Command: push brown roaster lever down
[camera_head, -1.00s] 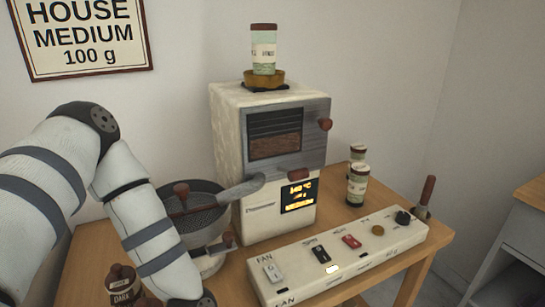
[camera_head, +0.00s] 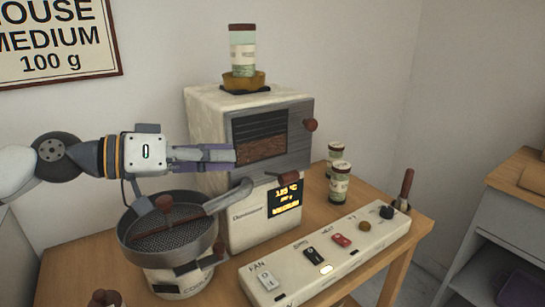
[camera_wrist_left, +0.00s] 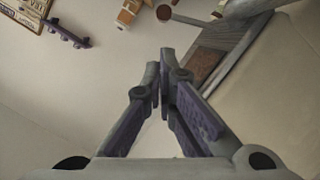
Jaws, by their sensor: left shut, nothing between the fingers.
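The cream roaster (camera_head: 205,115) stands on the table with a grey front panel and a window of brown beans; it also shows in the wrist view (camera_wrist_left: 270,75). A brown knob (camera_head: 310,125) is at the panel's right edge, and a brown handle (camera_head: 289,178) is lower on the front, above the lit display. A brown upright lever (camera_head: 405,184) stands behind the switch panel's far right end. I cannot tell which is the named lever. My left gripper (camera_head: 235,155) is shut and empty, level in front of the panel's left side, left of all three. My right gripper is not in view.
A round cooling pan (camera_head: 170,247) with a brown-knobbed stirrer sits below my left arm, under the grey chute (camera_head: 228,198). The white switch panel (camera_head: 325,255) lies in front. Two jars (camera_head: 339,185) stand right of the roaster; another jar (camera_head: 242,50) is on top.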

